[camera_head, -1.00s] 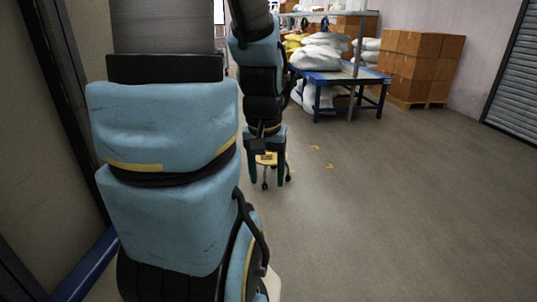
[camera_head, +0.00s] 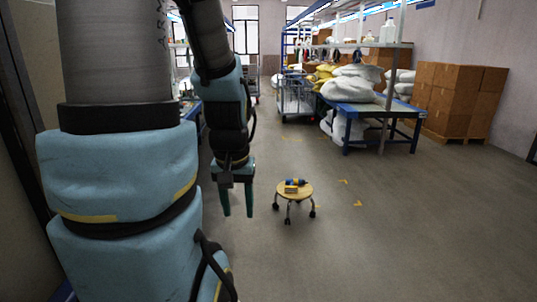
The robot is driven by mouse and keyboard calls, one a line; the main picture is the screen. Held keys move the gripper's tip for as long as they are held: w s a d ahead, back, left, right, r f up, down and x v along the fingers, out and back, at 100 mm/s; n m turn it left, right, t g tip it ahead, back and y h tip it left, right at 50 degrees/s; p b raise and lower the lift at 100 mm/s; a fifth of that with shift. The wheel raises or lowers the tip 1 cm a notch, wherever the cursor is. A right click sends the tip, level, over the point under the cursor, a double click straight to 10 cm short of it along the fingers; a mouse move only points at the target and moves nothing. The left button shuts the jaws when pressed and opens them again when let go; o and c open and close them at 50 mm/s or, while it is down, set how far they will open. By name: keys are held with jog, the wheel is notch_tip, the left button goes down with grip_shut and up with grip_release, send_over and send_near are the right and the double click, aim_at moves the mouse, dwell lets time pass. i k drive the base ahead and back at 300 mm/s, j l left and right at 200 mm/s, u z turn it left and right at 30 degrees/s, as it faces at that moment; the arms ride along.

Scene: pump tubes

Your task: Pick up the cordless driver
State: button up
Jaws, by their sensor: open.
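The cordless driver (camera_head: 296,182), small and blue and yellow, lies on top of a low round stool (camera_head: 306,192) with a pale yellow seat and dark castered legs. It is too small and far to make out its grip clearly. My gripper (camera_head: 238,212) hangs pointing down to the left of the stool in the picture. Its two teal fingers are apart with nothing between them. The gripper is clear of the driver, and the stool is in full view to its right.
A small yellow block (camera_head: 290,189) sits on the seat beside the driver. Behind stand a blue-framed table (camera_head: 385,108) with white sacks (camera_head: 349,89), a wire cart (camera_head: 295,98) and stacked cartons (camera_head: 457,95) on a pallet. The floor around the stool is open.

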aim_at(291, 187)
jog(key=i+l+u, duration=0.65)
jog(key=i+l, duration=0.25)
jog(key=l, duration=0.15)
jog(key=i+l+u, duration=0.1)
jog(key=i+l, duration=0.45)
jog(key=l, duration=0.2)
jog(key=i+l+u, duration=0.1)
jog(key=i+l, duration=0.15)
jog(key=l, duration=0.15)
jog(key=i+l, duration=0.25)
jog(key=l, duration=0.15)
jog(key=i+l+u, duration=0.1)
jog(key=i+l, duration=0.15)
jog(key=l, duration=0.2)
jog(key=i+l, duration=0.2)
jog(key=l, duration=0.2)
jog(key=i+l, duration=0.25)
jog(key=l, duration=0.15)
jog(key=i+l, duration=0.2)
jog(key=l, duration=0.2)
